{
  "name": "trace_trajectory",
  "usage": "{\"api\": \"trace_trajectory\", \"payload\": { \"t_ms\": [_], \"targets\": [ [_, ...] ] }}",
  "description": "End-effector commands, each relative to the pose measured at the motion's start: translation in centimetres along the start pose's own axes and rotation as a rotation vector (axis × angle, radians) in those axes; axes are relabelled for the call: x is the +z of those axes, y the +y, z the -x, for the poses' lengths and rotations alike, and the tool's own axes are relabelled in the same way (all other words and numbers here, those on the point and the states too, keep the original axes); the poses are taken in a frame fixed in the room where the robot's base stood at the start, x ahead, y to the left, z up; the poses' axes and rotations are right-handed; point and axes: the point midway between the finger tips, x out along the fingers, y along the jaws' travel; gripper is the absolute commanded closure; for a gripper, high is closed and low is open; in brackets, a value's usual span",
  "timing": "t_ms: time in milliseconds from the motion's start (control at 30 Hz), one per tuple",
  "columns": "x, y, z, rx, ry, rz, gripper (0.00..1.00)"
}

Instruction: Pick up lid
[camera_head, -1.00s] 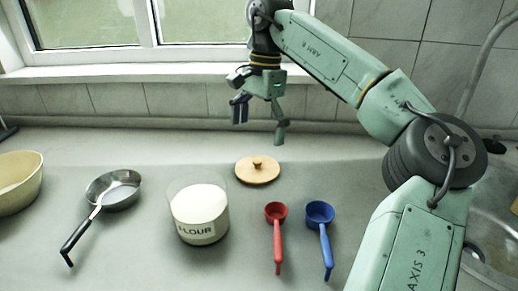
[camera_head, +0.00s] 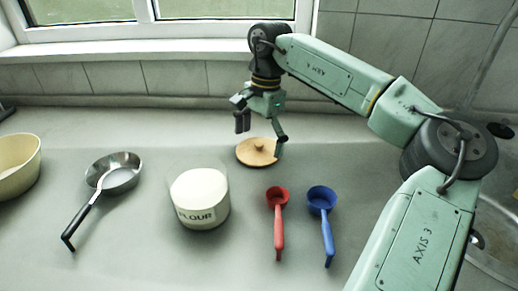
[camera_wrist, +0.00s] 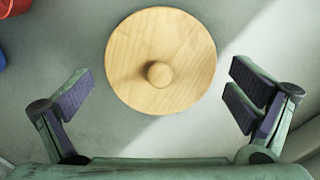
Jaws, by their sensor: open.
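The lid (camera_head: 256,153) is a round, flat wooden disc with a small knob in its middle. It lies on the grey counter behind the flour container and the scoops. In the wrist view the lid (camera_wrist: 135,60) shows whole, ahead of my fingers and centred between them sideways. My gripper (camera_head: 262,130) is open and empty, pointing down above the lid. In the wrist view its two fingers (camera_wrist: 160,100) are spread wide on either side, and nothing is between their tips but counter and the lid's near part.
A clear container labelled FLOUR (camera_head: 199,200) stands in front of the lid. A red scoop (camera_head: 278,222) and a blue scoop (camera_head: 324,222) lie to the right. A metal pan (camera_head: 113,172) and a cream bowl (camera_head: 18,165) are at left. A sink (camera_head: 490,250) is at right.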

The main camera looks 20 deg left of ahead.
Motion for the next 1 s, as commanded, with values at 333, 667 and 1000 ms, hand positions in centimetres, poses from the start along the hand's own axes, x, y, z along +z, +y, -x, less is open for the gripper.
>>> {"api": "trace_trajectory", "payload": {
  "t_ms": [333, 667, 1000],
  "targets": [
    [0.05, -0.02, -1.02, -0.001, -0.001, 0.0, 0.0],
    [0.04, -0.02, -0.99, -0.001, 0.0, 0.0, 0.22],
    [0.02, 0.07, -1.13, 0.003, -0.001, -0.001, 0.45]
  ]
}}
